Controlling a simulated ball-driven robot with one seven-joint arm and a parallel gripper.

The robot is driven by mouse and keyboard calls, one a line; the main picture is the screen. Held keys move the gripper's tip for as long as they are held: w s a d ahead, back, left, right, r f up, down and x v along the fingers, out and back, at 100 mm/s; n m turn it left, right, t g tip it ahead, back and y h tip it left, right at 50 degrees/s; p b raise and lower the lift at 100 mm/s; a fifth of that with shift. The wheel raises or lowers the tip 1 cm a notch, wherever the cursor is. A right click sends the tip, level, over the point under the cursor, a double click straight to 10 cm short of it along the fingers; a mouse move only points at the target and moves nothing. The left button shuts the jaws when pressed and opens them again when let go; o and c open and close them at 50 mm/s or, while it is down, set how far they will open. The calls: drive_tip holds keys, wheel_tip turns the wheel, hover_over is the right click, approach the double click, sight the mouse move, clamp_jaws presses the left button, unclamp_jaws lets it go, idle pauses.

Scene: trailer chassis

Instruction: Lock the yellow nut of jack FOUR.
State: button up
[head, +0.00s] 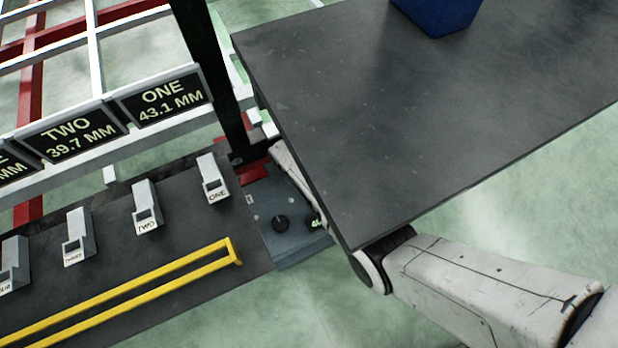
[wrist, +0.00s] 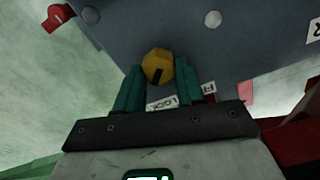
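In the wrist view a yellow nut (wrist: 158,62) sits on a grey-blue plate (wrist: 120,38). A black mark on the nut points down the picture, roughly toward a label reading LOCK (wrist: 162,104). A second label, partly hidden, starts with F (wrist: 209,88). The teal fingers of my gripper (wrist: 160,75) stand on either side of the nut, with small gaps that look clear of it. No jack number shows there. In the head view, a box marked FOUR (head: 12,265) is at the left edge, partly cut off. My gripper is not clearly visible there.
A dark tabletop (head: 400,110) with a blue bin (head: 437,14) covers part of my arm. Boxes ONE (head: 214,180), TWO (head: 146,208) and THREE (head: 78,238) stand behind a yellow rail (head: 150,290). A red knob (wrist: 56,17) is at the plate's left.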

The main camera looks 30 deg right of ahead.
drive_tip(key=o, duration=0.4)
drive_tip(key=shift+c, duration=0.2)
wheel_tip(320, 180, up, 11)
drive_tip(key=p, duration=0.5)
drive_tip(key=shift+f+p, duration=0.15)
drive_tip(key=shift+p, duration=0.2)
